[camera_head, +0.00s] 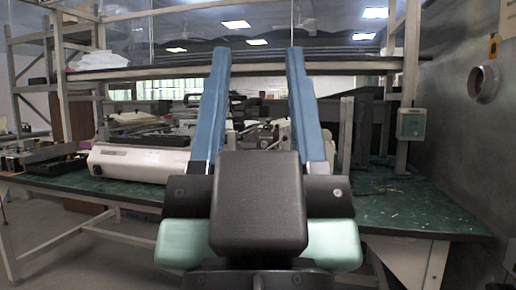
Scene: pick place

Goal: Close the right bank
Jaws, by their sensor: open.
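My gripper (258,52) fills the middle of the view, seen from behind. Its two long blue fingers stand wide apart and point away from me, with nothing visible held between them. I cannot pick out a right bank in this view. The black gripper body hides the middle of the workbench, and the fingers cover part of the clutter behind it.
A green-topped workbench (411,204) spans the view. On it are a white machine (137,163) at left, a dark tray (57,164) at far left, and mixed equipment behind. A shelf (150,72) runs above. A grey wall (470,130) with a pipe (484,83) closes the right side.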

